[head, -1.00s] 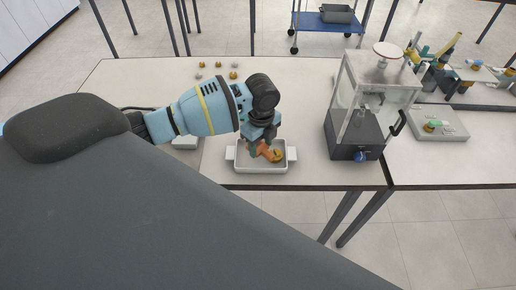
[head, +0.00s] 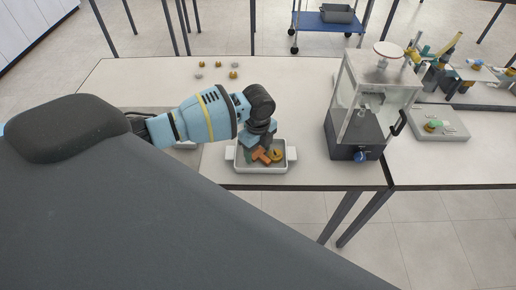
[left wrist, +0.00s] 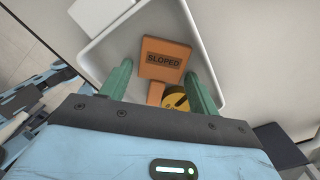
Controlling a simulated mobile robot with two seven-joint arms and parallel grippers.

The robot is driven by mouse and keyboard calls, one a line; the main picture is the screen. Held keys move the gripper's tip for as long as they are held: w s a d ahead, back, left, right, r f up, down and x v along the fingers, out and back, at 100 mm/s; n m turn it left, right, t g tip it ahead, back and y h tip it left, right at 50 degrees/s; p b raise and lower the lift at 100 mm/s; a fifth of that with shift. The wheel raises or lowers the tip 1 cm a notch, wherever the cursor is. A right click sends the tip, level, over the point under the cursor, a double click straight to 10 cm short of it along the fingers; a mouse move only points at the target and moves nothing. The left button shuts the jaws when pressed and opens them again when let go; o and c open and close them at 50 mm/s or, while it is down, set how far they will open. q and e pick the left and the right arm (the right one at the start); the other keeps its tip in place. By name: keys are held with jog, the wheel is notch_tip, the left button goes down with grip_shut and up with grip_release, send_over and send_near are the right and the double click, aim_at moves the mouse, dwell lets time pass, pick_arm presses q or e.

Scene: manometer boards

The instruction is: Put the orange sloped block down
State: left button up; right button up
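The orange sloped block (head: 262,156), with a dark "SLOPED" label, lies in the light grey tray (head: 262,169). In the left wrist view the block (left wrist: 164,58) is just beyond and between the green fingertips, with its narrow stem toward me. My left gripper (head: 259,146) is low over the tray. Its fingers (left wrist: 158,72) are spread, with gaps beside the block's stem. My right gripper is not in view.
A clear-sided case (head: 370,105) with a dark base stands right of the tray. Several small brass and grey pieces (head: 233,75) sit at the table's back. A grey plate with fittings (head: 438,124) lies farther right. The tray is close to the front edge.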

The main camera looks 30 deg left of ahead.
aim_at(257, 154)
pick_arm(q)
jog(key=shift+o, duration=0.7)
jog(key=shift+r, duration=0.1)
notch_tip(257, 154, up, 12)
jog(key=p, duration=0.1)
jog(key=shift+r, duration=0.15)
